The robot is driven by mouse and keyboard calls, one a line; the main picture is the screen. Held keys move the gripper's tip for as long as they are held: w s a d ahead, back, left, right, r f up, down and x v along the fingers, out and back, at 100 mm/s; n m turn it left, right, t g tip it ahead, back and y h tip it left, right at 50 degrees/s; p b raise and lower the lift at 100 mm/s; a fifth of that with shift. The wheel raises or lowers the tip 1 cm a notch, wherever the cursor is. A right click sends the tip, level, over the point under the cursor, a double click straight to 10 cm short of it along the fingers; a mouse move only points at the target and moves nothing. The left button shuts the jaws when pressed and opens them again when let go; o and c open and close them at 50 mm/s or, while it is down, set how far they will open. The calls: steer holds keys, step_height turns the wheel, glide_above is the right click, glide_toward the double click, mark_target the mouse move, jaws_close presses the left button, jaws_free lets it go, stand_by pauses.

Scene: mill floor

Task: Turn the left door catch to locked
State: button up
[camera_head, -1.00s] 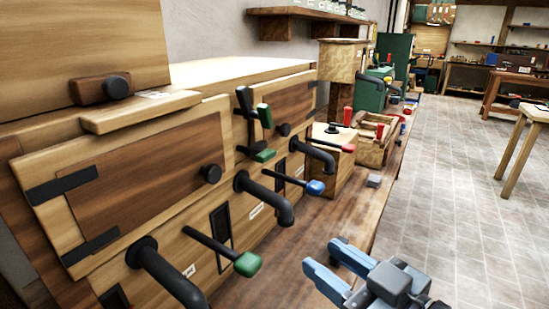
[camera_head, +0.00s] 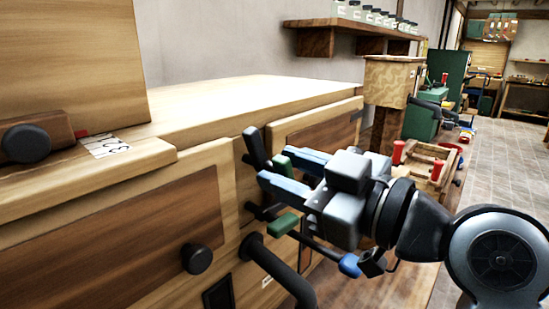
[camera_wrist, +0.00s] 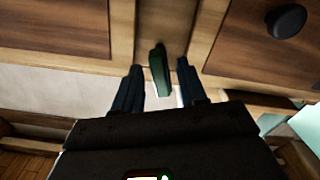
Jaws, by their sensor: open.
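The left door (camera_head: 120,235) is a pale wood frame with a brown panel and a black round knob (camera_head: 196,259). On the post to its right is a catch with an upright black lever (camera_head: 255,148) and a green grip (camera_head: 283,164). My gripper (camera_head: 270,168) is open at this catch, its blue fingers pointing left. In the wrist view the green grip (camera_wrist: 160,72) stands between the two dark fingers, with a gap visible to each. Contact cannot be told. The fingers hide part of the catch. A lower lever with a green grip (camera_head: 284,223) sits just below my gripper.
A bent black pipe (camera_head: 278,268) and a blue-tipped lever (camera_head: 350,265) stick out below my gripper. A second door (camera_head: 312,143) is right of the post. A brown block with a black knob (camera_head: 27,143) sits at upper left. The bench beyond holds a red-handled wooden tray (camera_head: 430,165).

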steer(key=shift+x, duration=1.4)
steer(key=shift+c, duration=0.2)
jaws_close()
